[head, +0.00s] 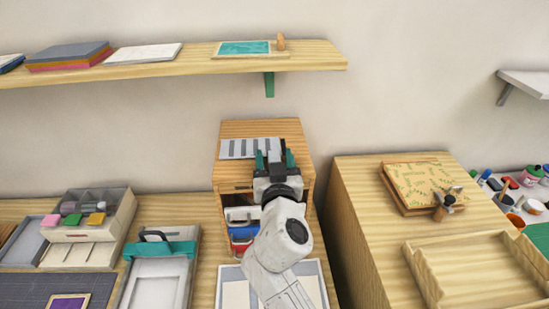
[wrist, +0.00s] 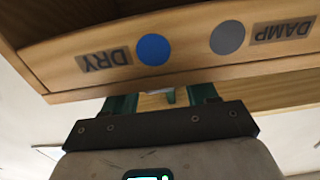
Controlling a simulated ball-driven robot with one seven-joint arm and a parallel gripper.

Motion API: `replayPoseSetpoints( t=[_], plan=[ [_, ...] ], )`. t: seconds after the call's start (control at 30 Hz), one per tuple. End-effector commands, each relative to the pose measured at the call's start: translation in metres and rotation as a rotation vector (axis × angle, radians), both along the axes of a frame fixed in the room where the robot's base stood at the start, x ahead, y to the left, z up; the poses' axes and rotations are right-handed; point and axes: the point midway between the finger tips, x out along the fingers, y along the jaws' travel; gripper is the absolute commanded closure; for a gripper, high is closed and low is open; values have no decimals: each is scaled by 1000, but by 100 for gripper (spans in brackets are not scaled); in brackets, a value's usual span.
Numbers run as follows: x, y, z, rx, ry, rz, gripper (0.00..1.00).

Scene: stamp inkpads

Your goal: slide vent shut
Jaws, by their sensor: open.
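The vent (head: 237,149) is a pale grey plate with several dark slots, on top of a wooden cabinet (head: 240,129). My gripper (head: 275,158) is open, its two teal fingers apart, in front of the right part of the vent. My gripper hides that part, so I cannot tell whether it touches the plate. In the wrist view, my gripper (wrist: 162,97) has its fingertips partly hidden behind the lower edge of a wooden board (wrist: 190,62). The board bears upside-down DRY and DAMP labels, a blue dot (wrist: 153,49) and a grey dot (wrist: 227,37).
A wall shelf (head: 180,69) with a green bracket (head: 269,85) hangs above the cabinet. A second wooden cabinet (head: 350,205) stands close on the right, carrying a patterned block (head: 423,183) and an open tray (head: 470,275). A small drawer box (head: 80,255) stands at left.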

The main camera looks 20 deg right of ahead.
Motion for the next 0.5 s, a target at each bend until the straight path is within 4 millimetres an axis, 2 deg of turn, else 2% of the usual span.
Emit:
replayPoseSetpoints(
  t=[0.13, 0.5],
  plan=[
    [0, 0, 0, 0, 0, 0, 44],
    [0, 0, 0, 0, 0, 0, 80]
  ],
)
